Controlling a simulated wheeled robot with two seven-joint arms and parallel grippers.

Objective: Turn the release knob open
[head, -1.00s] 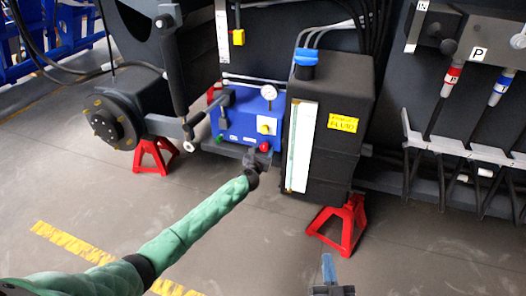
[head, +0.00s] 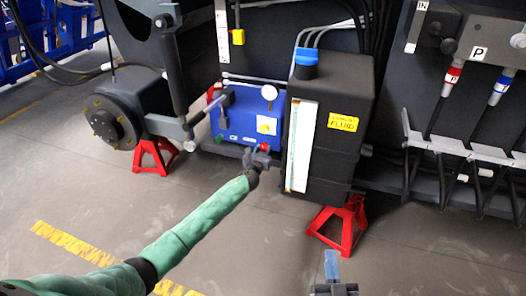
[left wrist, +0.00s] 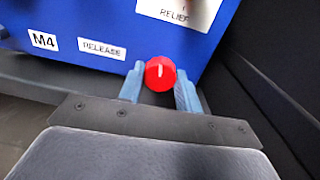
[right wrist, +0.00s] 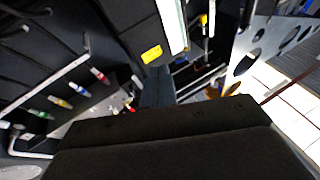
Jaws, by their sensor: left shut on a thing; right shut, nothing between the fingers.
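The red release knob (head: 265,147) sits low on the front of a blue valve block (head: 240,117). In the left wrist view the round knob (left wrist: 160,73), with a short pale line on its face, is between the two blue fingers of my left gripper (left wrist: 161,88). The line is near upright, slightly tilted. A "RELEASE" label (left wrist: 102,49) is left of the knob. In the head view my left gripper (head: 262,155) partly covers the knob's surroundings. My right gripper (head: 332,267) is shut and empty, low in the head view, away from the block.
A black fluid tank (head: 345,110) with a blue cap stands close right of the block. A dark lever (head: 196,118) is at the block's left. Red stands (head: 342,222) support the chassis. Open floor lies in front.

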